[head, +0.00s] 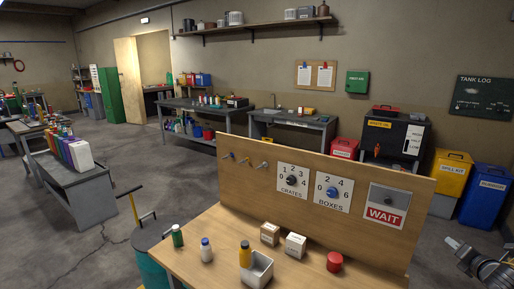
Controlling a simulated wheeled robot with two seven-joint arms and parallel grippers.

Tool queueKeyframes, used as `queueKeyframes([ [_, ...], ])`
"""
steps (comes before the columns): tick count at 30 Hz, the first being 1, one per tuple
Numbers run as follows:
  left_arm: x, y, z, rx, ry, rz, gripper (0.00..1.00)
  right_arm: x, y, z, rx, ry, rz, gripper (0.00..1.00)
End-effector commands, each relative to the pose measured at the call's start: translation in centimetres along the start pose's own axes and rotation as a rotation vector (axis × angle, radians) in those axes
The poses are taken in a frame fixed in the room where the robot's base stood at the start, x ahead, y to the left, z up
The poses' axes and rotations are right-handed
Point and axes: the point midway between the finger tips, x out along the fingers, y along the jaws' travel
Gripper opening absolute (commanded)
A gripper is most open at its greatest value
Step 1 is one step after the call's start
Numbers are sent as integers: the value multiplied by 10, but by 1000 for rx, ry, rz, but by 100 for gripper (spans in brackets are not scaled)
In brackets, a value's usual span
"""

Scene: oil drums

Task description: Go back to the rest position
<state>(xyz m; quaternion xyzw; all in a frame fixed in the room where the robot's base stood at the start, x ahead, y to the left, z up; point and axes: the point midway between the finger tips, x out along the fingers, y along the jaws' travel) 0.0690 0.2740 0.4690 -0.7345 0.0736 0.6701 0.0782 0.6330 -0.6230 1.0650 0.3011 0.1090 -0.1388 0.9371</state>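My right gripper (459,250) shows at the lower right edge, in front of the wooden panel's right end and apart from the things on the table. It is seen at an angle, and I cannot tell whether its fingers are open or shut. I see nothing held in it. My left gripper is not in view.
Open floor (120,160) lies to the left.

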Motion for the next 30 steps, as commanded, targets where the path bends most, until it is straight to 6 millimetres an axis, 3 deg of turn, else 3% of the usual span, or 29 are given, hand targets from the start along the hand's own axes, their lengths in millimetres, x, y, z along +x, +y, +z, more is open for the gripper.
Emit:
queueKeyframes([
  [9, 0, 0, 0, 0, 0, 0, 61, -4, 18, 42, 990, -97, 164, 29],
  [17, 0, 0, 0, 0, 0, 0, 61, -11, 27, 70, 1633, -78, 334, 29],
  [23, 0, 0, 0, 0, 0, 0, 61, 6, -37, -28, 1758, -87, 146, 29],
  [26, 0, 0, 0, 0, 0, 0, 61, 8, -72, -88, 1801, -95, 30, 29],
  [30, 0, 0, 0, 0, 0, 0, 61, -3, -122, -186, 1856, -105, -157, 29],
])
